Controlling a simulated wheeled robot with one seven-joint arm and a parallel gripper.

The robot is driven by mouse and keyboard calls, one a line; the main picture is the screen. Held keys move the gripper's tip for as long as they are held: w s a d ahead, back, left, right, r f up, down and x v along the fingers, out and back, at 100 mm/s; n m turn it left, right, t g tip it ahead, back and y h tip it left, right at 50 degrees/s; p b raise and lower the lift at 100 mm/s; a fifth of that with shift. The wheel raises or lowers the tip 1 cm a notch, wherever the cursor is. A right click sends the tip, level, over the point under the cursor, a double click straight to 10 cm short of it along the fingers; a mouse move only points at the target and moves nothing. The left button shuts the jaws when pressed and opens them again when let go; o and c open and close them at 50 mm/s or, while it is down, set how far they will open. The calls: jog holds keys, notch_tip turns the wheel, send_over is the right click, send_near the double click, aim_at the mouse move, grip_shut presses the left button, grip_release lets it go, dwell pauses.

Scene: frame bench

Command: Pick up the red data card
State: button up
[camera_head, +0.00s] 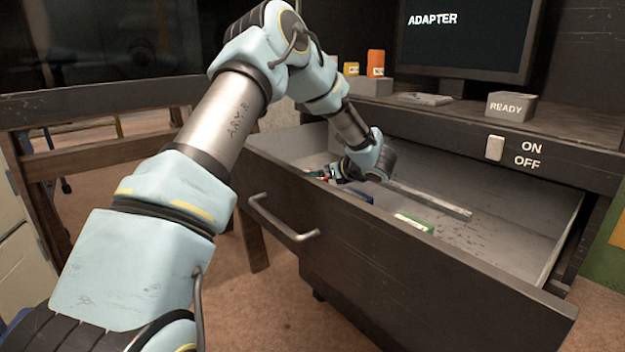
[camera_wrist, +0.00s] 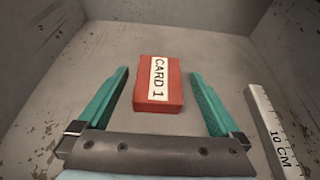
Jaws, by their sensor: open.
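The red data card (camera_wrist: 173,93) lies flat on the drawer floor in the wrist view, with a white label reading "CARD 1". My gripper (camera_wrist: 160,76) is open, with one teal finger on each side of the card and a gap on both sides. The card is between the fingers in the picture; I cannot tell how far above the floor the fingertips are. In the head view my gripper (camera_head: 328,174) is down inside the open drawer (camera_head: 400,268), near its left end. The card is mostly or wholly hidden there.
A grey ruler bar (camera_wrist: 272,130) marked "10 CM" lies right of the card; it also shows in the head view (camera_head: 430,200). A green block (camera_head: 414,222) and a blue one (camera_head: 357,196) sit by the drawer's front wall. An orange item (camera_head: 375,60) stands on the bench.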

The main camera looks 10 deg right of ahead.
jog(key=x, duration=0.4)
jog(key=shift+f+p, duration=0.15)
jog(key=shift+p, duration=0.2)
jog(key=c, duration=1.3)
